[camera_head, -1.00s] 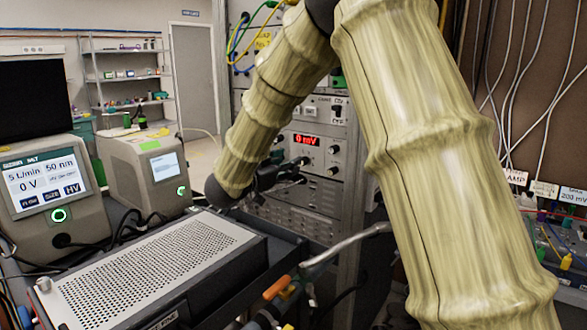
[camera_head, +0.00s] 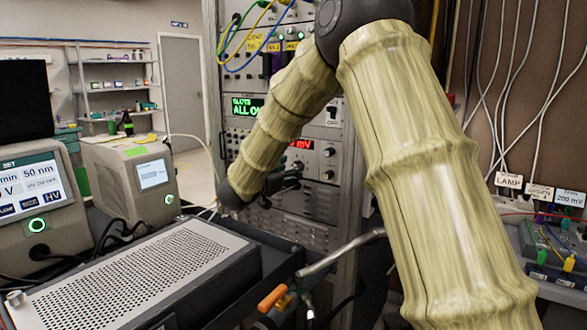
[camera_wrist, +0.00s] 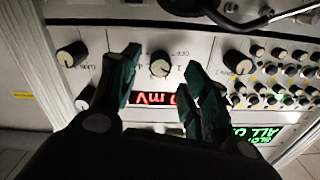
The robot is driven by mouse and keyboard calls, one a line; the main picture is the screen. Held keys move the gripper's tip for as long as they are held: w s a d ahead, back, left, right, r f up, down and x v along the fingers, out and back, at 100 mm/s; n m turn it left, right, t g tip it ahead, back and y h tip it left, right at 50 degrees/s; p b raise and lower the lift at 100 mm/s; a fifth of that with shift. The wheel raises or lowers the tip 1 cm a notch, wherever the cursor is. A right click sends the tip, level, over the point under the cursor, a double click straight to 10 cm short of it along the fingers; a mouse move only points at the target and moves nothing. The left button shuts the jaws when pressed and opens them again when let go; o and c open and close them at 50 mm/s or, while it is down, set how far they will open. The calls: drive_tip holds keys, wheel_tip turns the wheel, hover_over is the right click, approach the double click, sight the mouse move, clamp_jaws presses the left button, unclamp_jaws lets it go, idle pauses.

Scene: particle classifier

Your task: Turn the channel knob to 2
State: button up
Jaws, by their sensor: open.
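In the wrist view a round dark knob (camera_wrist: 160,63) with a pale cap sits on the light panel, with small numbers around it. The panel label beside it is upside down and too small to read surely. My gripper (camera_wrist: 160,60) is open, with one dark green finger on each side of this knob. I cannot tell whether the fingers touch it. In the head view my gripper (camera_head: 287,180) is in front of the rack, partly hidden by my arm, and the red display (camera_head: 300,145) is partly covered.
More knobs (camera_wrist: 238,62) stand on the panel to either side. A green display (camera_head: 246,106) is on the rack (camera_head: 341,190). A perforated box (camera_head: 130,272) and an orange-tipped handle (camera_head: 273,298) lie in front. Cables hang at the right.

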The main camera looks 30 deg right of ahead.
drive_tip(key=x, duration=0.3)
clamp_jaws()
idle(0.4)
